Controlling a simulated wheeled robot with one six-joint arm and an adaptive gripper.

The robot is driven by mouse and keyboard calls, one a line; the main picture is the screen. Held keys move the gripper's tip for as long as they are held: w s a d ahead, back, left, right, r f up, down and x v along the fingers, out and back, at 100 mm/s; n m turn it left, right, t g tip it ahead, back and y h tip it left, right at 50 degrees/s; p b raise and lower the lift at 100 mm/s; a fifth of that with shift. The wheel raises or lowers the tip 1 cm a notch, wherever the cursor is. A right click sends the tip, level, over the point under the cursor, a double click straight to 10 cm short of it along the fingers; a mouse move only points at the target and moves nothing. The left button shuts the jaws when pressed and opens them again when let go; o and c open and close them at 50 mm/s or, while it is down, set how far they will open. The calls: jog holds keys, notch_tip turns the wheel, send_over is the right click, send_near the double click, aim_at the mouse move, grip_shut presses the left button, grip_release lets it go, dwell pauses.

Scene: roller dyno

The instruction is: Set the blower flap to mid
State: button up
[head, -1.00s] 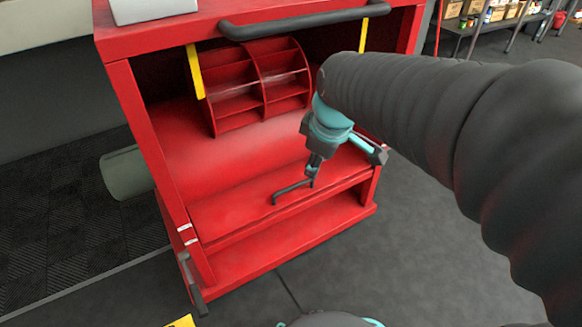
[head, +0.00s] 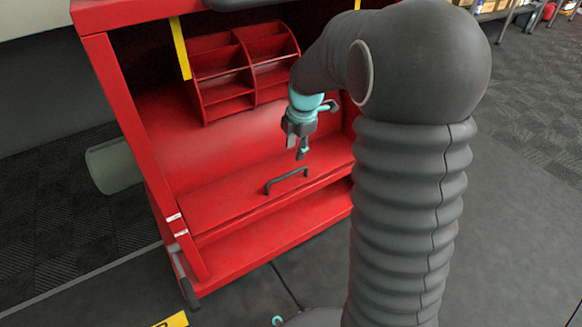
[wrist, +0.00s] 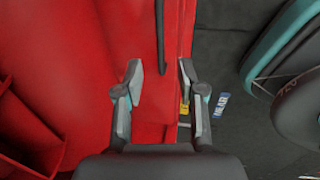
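The red blower cabinet (head: 120,110) has an open front with a curved, vaned blower wheel (head: 247,70) inside. A low red panel (head: 225,205), which looks like the flap, carries a dark bar handle (head: 286,180). Two white marks (head: 178,225) sit on the left post near the panel's left end. My gripper (head: 302,153) is just above the handle's right end, apart from it. In the wrist view my gripper (wrist: 161,72) is open and empty, with the handle (wrist: 160,38) beyond the fingertips, lined up between them.
A dark lever-like bar (head: 188,290) stands at the cabinet's lower left. A grey cylinder (head: 113,166) lies left of the cabinet. A dark bar (head: 240,3) crosses the cabinet's top front. Below the panel is an open red ledge (head: 250,250).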

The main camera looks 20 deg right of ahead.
aim_at(292, 174)
jog(key=f, duration=0.3)
jog(key=w+f+b, duration=0.1)
jog(key=f, duration=0.2)
jog(key=w+f, duration=0.1)
jog(key=f, duration=0.3)
jog(key=shift+a, duration=0.35)
jog(key=shift+s, duration=0.1)
grip_shut()
